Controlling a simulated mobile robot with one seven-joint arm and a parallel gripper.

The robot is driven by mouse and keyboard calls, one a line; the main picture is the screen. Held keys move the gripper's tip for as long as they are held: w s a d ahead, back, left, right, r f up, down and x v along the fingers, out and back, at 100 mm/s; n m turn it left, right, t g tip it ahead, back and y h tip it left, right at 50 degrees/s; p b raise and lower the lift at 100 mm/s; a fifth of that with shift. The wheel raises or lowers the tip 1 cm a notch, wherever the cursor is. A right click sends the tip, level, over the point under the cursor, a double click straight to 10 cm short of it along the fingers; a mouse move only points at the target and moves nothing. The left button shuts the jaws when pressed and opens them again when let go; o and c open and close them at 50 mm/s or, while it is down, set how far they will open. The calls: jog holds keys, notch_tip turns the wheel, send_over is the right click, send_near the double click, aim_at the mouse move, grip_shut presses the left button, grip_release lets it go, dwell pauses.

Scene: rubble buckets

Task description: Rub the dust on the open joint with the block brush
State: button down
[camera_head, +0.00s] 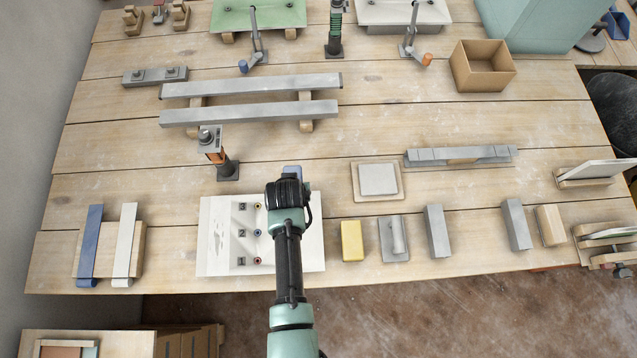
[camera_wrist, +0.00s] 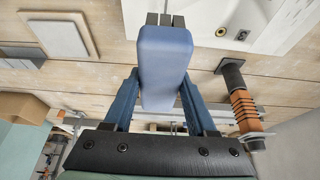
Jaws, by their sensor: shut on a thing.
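My gripper (camera_wrist: 160,92) is shut on a blue block (camera_wrist: 165,52), which I take to be the block brush. Dark grey strips show at its far end. In the head view, a bit of the block (camera_head: 291,170) shows past my wrist, above the back of the white numbered board. Two long grey bars (camera_head: 250,87) lie parallel on wooden supports, with a wide gap between them, behind my gripper. A segmented grey bar (camera_head: 460,155) lies to the right. I cannot tell which of these is the open joint, and no dust is clear on either.
An orange-and-black upright tool (camera_head: 216,152) stands left of my gripper. The white board (camera_head: 215,235) lies under my arm. A square pad (camera_head: 376,180), a yellow block (camera_head: 352,241) and several grey blocks sit to the right. An open cardboard box (camera_head: 482,67) stands at the back right.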

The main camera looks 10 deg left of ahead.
jog(key=shift+w+a+r, duration=0.1)
jog(key=shift+a+r, duration=0.05)
notch_tip(320, 180, down, 7)
jog(key=b, duration=0.6)
jog(key=shift+f, duration=0.2)
jog(key=shift+s+d+r+p, duration=0.15)
jog(key=shift+s+r+p, duration=0.05)
jog(key=shift+s+p, duration=0.35)
jog(key=shift+s+d+r+p, duration=0.15)
jog(key=shift+s+p, duration=0.25)
jog(key=shift+s, duration=0.2)
jog(key=shift+s+d, duration=0.15)
jog(key=shift+s, duration=0.45)
jog(key=shift+f, duration=0.1)
jog(key=shift+f+b, duration=0.3)
jog(key=shift+f, duration=0.35)
